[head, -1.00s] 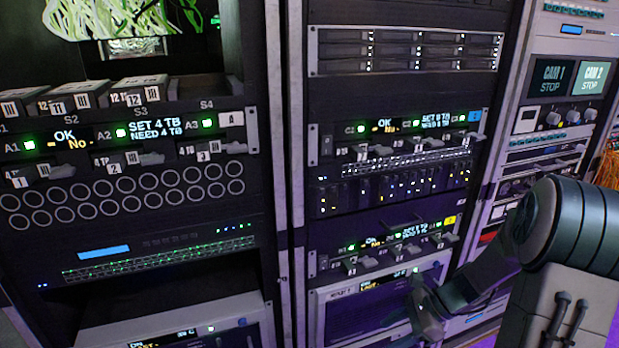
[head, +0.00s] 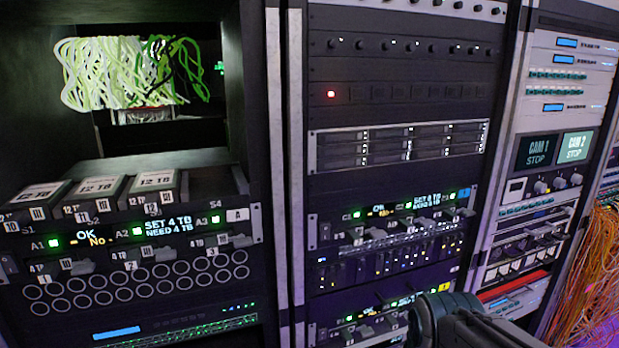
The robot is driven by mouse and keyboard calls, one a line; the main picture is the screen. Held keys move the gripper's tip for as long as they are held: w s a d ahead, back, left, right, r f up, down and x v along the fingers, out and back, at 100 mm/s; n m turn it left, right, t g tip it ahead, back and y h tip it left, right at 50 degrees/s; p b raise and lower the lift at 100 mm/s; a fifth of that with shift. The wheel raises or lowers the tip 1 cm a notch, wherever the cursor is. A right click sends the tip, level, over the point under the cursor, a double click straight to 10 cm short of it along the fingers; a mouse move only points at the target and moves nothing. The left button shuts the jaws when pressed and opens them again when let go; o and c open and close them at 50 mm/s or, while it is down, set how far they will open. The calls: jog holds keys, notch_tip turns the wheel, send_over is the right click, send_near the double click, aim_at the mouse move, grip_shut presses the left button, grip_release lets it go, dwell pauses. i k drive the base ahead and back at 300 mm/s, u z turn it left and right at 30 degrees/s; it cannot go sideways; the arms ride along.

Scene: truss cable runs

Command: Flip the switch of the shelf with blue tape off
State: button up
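The shelf with the blue tape (head: 462,195) is in the middle rack in the head view. It has a dark front panel with several grey levers, green lights and a small display reading "SET 4 TB NEED 4 TB". A small switch-like part (head: 325,231) sits at the left end of this shelf; it is too small to tell its position. My arm shows at the bottom right, in front of the lower part of the middle rack. My gripper is out of view.
A shelf with a yellow tag (head: 437,285) sits lower in the middle rack, partly behind my arm. A similar shelf with a white "A" tag (head: 237,215) is in the left rack. Orange cables (head: 590,260) hang at the right.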

aim_at(325, 228)
jog(key=u, duration=0.95)
jog(key=k, duration=0.75)
jog(key=z, duration=0.8)
jog(key=i, duration=0.5)
